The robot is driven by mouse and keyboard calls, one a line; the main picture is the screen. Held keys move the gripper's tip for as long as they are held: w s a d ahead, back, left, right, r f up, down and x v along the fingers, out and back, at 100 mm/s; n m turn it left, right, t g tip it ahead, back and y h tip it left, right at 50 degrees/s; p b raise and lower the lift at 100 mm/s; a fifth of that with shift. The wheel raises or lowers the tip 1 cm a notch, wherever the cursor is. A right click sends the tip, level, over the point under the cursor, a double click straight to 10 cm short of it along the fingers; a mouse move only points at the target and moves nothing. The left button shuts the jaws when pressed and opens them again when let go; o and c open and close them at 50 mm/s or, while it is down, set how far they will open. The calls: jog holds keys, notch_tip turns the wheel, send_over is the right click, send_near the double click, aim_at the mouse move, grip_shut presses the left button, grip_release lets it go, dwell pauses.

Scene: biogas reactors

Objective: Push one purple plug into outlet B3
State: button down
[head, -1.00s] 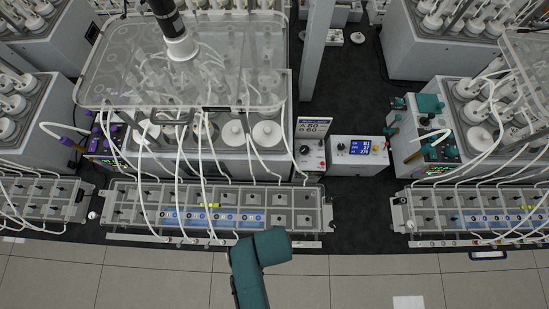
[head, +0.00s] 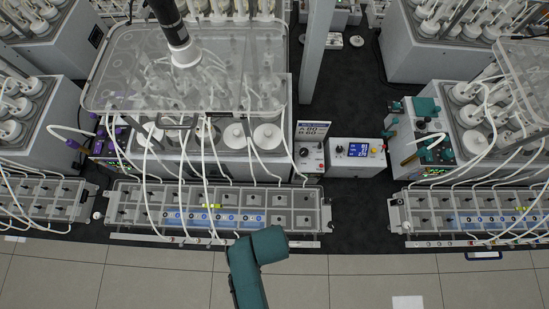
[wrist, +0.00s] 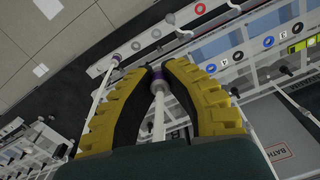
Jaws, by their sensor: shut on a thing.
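The plug is held between the fingertips, close to a long rail with several round coloured ports (wrist: 268,41). I cannot tell which port is outlet B3, as no such label is readable. In the head view my gripper is hidden behind my teal arm, at the front edge of the middle bath. Other purple plugs (head: 72,143) show at the left of the middle bench, next to a purple-lit panel (head: 104,146).
The clear bath (head: 240,222) has several compartments, with white tubes hanging over it. Another tube with a white end (wrist: 114,60) lies left of the fingers in the wrist view. A white control box (head: 357,150) stands right of the bench. The tiled floor in front is clear.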

jog(key=b, duration=0.2)
send_over(219, 217)
dwell(1.0)
jog(key=shift+f+b, duration=2.2)
jog(key=shift+f, duration=1.5)
jog(key=shift+f, duration=1.2)
jog(key=c, duration=1.1)
grip_release()
